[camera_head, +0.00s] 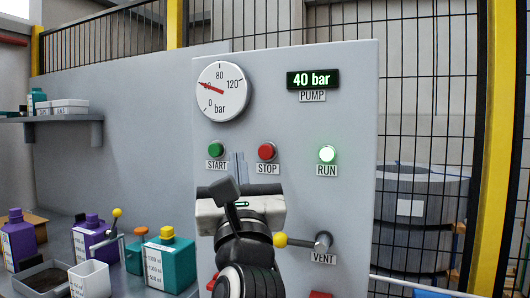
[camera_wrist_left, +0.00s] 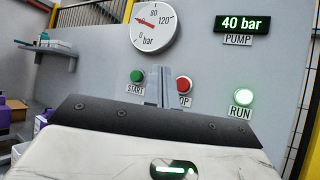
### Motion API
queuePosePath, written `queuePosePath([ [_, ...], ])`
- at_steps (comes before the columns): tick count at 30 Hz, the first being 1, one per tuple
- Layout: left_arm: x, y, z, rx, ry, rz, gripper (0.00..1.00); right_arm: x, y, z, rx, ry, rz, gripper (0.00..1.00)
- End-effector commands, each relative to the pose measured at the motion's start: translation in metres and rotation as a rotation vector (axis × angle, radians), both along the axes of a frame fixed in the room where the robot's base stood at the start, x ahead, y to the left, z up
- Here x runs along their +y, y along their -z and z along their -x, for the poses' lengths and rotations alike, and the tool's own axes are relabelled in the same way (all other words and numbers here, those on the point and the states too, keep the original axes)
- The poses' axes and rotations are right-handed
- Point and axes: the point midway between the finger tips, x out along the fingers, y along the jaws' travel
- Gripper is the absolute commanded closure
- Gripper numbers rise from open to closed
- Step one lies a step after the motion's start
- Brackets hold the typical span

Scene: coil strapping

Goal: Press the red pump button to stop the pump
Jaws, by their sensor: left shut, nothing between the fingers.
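The red STOP button (camera_head: 267,151) is on the grey panel (camera_head: 340,90), right of the green START button (camera_head: 215,150). My left gripper (camera_head: 239,160) is shut and empty, its narrow fingers pointing up at the panel between the two buttons. In the left wrist view the fingertips (camera_wrist_left: 158,75) appear just left of the red button (camera_wrist_left: 184,84) and partly cover its label. I cannot tell whether they touch the panel. The display (camera_head: 312,80) reads 40 bar, and the RUN lamp (camera_head: 327,153) glows green. My right gripper is not in view.
A pressure gauge (camera_head: 222,91) is above the START button. A yellow-knobbed VENT lever (camera_head: 302,242) is low on the panel, right of my left wrist. Bottles, including a teal one (camera_head: 170,262), and a white container (camera_head: 89,280) stand on the bench at left.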

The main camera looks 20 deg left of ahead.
Motion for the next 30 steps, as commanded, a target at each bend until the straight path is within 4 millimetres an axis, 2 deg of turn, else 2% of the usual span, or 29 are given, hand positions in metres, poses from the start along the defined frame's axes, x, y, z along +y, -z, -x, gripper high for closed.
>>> queuePosePath([
  [8,0.0,0.001,-0.011,0.001,-0.003,-0.004,1.0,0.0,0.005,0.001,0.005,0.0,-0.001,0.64],
  [16,0.003,0.002,-0.048,0.001,-0.005,-0.005,1.0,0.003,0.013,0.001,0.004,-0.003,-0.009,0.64],
  [21,0.004,0.001,-0.07,0.001,-0.004,-0.003,1.0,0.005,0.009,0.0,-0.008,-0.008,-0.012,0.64],
  [30,0.005,0.0,-0.087,0.0,-0.003,-0.003,1.0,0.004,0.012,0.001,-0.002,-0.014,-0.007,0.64],
])
